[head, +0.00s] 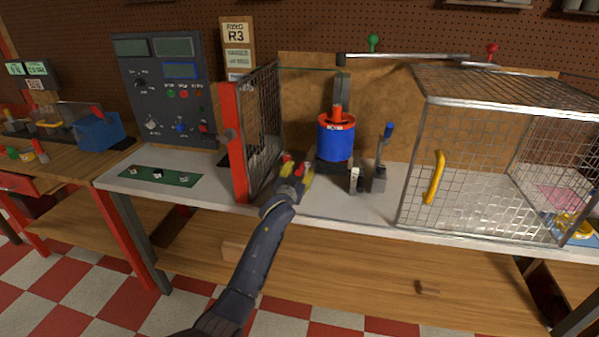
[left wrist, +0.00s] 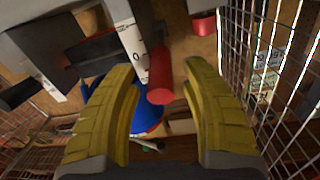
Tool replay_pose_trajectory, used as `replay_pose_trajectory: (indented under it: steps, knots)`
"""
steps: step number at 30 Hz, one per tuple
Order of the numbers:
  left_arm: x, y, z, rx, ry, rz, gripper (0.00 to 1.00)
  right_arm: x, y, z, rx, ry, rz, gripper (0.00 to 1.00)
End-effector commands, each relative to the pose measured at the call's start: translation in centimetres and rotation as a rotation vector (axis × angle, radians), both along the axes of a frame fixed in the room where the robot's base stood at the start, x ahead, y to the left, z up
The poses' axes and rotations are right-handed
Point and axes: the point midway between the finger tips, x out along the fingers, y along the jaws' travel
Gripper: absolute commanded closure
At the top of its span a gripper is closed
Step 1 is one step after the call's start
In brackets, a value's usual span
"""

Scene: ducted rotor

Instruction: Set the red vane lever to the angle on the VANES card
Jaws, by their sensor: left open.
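My left gripper (head: 296,166) reaches over the front of the bench, beside the mesh guard. It also shows in the left wrist view (left wrist: 163,72), its two yellow fingers apart. A red rod, seemingly the red vane lever (left wrist: 160,84), shows between and beyond the fingertips; I cannot tell whether they touch it. A white scale strip (left wrist: 132,48) with black marks lies beside it. In the head view the gripper largely hides the lever. The middle card (head: 238,58) on the wooden board may be the VANES card; its text is too small to read. My right gripper is out of view.
A red-posted mesh guard (head: 233,140) stands close left of my gripper. A blue rotor unit (head: 336,145) and a blue-handled lever (head: 385,145) stand to the right. A mesh cage (head: 480,165) with a yellow handle fills the right. A grey control panel (head: 165,90) stands left.

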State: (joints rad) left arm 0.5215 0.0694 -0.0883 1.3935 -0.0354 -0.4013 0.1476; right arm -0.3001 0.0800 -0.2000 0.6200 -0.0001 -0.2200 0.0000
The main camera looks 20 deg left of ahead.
Motion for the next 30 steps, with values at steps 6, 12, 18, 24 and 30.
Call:
replay_pose_trajectory:
  steps: [6,12,18,24,30]
  knots:
    - [-0.3,0.0,0.0,0.000,0.000,0.000,0.53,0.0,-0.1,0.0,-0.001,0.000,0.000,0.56]
    - [-2.2,0.0,0.0,0.000,-0.001,0.000,0.53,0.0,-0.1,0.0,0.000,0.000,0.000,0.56]
    - [-5.4,0.0,-0.1,0.000,-0.001,0.000,0.53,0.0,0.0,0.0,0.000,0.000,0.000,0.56]
    - [-8.5,0.0,-0.1,-0.001,0.000,0.000,0.53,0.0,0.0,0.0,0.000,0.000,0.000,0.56]
    - [-10.8,0.0,0.0,0.000,0.000,0.000,0.53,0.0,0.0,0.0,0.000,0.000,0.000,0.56]
